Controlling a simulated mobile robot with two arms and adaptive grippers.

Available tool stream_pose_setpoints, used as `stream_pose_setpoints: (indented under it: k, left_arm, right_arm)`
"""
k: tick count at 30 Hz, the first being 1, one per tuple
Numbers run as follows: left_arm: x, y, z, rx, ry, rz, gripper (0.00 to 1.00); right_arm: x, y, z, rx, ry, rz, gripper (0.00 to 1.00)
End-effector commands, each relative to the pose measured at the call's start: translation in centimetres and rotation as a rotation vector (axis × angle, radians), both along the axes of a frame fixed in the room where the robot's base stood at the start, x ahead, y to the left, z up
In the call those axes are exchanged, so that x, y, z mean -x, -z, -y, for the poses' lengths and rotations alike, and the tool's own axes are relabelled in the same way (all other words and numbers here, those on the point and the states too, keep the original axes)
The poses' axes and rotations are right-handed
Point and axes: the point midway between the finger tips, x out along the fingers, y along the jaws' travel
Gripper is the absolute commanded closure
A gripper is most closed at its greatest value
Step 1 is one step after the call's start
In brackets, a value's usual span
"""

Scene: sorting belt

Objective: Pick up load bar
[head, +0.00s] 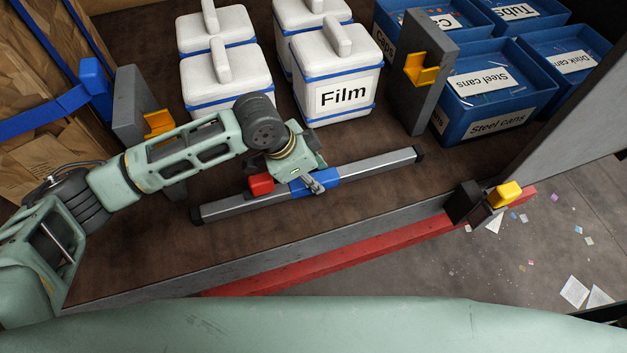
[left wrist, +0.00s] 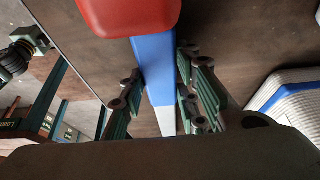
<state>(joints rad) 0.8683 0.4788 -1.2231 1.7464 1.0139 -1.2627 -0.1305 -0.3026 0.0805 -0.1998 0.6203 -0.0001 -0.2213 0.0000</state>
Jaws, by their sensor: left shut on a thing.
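The load bar (head: 385,164) is a long grey bar with black end caps, a blue middle section and a red block on it. It lies across the brown deck in the head view; whether it touches the deck I cannot tell. My left gripper (head: 314,184) is shut on its blue section from above. In the left wrist view the blue section (left wrist: 158,75) runs between the fingers of my left gripper (left wrist: 160,98), with the red block (left wrist: 130,14) at the top. The fingers partly hide the bar's middle.
White lidded boxes, one labelled Film (head: 343,94), and blue labelled bins (head: 492,122) stand behind. Grey brackets with yellow hooks rise at left (head: 131,105) and right (head: 413,98). A red rail (head: 330,250) edges the deck in front, with scraps on the floor beyond.

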Motion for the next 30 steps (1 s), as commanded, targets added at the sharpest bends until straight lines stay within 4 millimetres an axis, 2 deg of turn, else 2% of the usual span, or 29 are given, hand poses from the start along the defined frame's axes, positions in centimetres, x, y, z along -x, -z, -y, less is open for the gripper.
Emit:
stream_pose_setpoints:
  k: [1, 6, 25, 30]
  left_arm:
    - [0.0, 0.0, 0.0, 0.0, 0.0, 0.001, 0.88]
    - [0.0, 0.0, 0.0, 0.0, 0.0, 0.001, 1.0]
    - [-0.2, -0.5, 0.2, 0.006, 0.0, 0.007, 1.0]
    - [-0.3, -1.5, 0.2, 0.008, 0.0, 0.008, 1.0]
  right_arm:
    - [0.2, 0.0, 0.0, 0.001, 0.0, -0.003, 1.0]
    - [0.3, 0.0, 0.0, 0.001, -0.001, -0.004, 1.0]
    - [-0.2, 0.0, 0.0, 0.0, -0.001, 0.004, 1.0]
    - [-0.3, 0.6, 0.0, 0.0, -0.001, 0.005, 1.0]
